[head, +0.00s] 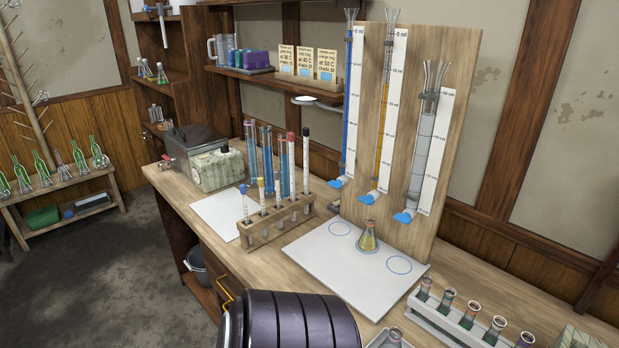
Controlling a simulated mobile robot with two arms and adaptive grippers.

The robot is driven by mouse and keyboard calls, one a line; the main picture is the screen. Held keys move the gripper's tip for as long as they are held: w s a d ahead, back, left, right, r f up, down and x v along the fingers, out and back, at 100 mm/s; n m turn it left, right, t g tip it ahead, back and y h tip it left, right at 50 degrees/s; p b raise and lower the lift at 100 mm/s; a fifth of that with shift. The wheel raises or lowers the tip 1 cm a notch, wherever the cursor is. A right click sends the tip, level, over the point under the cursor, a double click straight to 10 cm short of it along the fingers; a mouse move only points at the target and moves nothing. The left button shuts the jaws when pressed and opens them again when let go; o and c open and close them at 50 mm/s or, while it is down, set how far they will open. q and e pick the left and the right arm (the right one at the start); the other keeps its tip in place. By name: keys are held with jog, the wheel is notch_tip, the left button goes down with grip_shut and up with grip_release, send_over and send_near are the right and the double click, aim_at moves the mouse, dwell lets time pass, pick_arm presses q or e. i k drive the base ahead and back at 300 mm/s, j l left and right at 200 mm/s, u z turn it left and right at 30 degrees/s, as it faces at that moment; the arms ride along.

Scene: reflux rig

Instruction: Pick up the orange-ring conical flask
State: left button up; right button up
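A small conical flask (368,238) with yellowish liquid stands upright on the white board (345,275), between two blue circles drawn on it. It is below the middle tube, which holds orange liquid (385,105). The flask is too small to make out an orange ring for certain. Neither of my grippers is in view. A dark ribbed part of my own body fills the bottom middle of the head view.
A wooden rack (275,220) of capped tubes stands left of the board. A rack of small vessels (465,318) is at the front right. The tall wooden panel (450,130) carries three graduated tubes behind the flask. The board is bare in front of the flask.

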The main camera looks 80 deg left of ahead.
aim_at(368, 242)
jog(key=j+u, duration=0.1)
jog(key=u, duration=0.75)
jog(key=j+u, duration=0.1)
jog(key=u, duration=0.3)
jog(key=i+u, duration=0.1)
jog(key=u, duration=0.75)
jog(key=i+j, duration=0.05)
